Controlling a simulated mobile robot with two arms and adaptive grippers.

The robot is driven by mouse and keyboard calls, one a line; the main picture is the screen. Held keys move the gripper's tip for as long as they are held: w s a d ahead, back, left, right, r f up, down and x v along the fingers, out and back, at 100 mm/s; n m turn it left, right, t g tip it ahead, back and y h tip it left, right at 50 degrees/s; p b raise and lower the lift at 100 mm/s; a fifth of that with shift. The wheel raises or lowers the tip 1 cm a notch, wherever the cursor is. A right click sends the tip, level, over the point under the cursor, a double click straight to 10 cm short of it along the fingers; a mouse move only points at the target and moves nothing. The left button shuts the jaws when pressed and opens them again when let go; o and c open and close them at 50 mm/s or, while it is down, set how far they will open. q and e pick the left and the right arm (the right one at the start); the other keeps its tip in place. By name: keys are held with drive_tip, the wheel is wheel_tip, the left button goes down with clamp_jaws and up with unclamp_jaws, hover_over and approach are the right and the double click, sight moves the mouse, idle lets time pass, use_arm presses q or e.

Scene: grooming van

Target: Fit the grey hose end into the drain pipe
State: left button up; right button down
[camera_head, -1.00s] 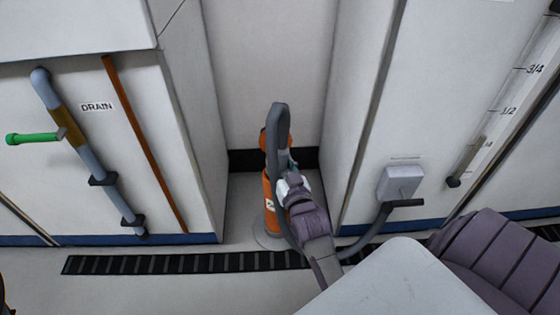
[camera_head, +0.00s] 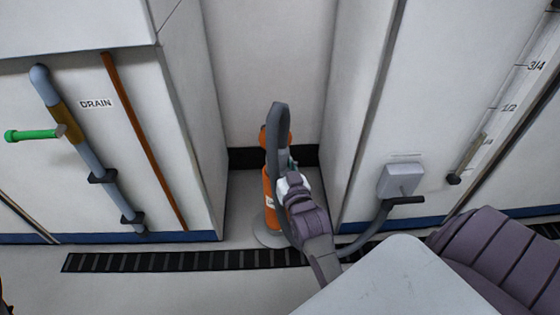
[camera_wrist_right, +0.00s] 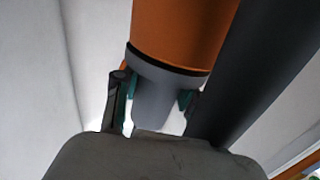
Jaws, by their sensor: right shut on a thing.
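The drain pipe (camera_head: 88,160) is a blue-grey pipe with a brass-coloured section, clamped upright to the left wall beside a DRAIN label. The grey hose (camera_head: 278,125) makes a narrow loop in front of an orange cylinder (camera_head: 270,205) in the middle alcove. My right gripper (camera_head: 291,168) is at that loop, well right of the drain pipe. In the right wrist view its teal-padded fingers (camera_wrist_right: 158,98) close on a grey cylindrical piece, seemingly the hose end (camera_wrist_right: 157,90), just below an orange part with a black rim. The hose partly hides this grip in the head view. My left gripper is out of view.
A green-handled valve (camera_head: 30,135) sticks out left of the drain pipe. An orange-brown pipe (camera_head: 145,140) runs down to its right. A grey wall box (camera_head: 399,181) is right of the alcove, and a white surface (camera_head: 400,285) fills the lower right. A dark floor grate (camera_head: 180,261) crosses the front.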

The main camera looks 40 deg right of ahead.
sight(280, 146)
drive_tip(key=shift+f, duration=0.15)
drive_tip(key=c, duration=0.6)
unclamp_jaws()
drive_tip(key=shift+o, duration=0.2)
drive_tip(key=shift+f, duration=0.1)
wheel_tip(280, 146, up, 10)
drive_tip(key=shift+r, duration=0.1)
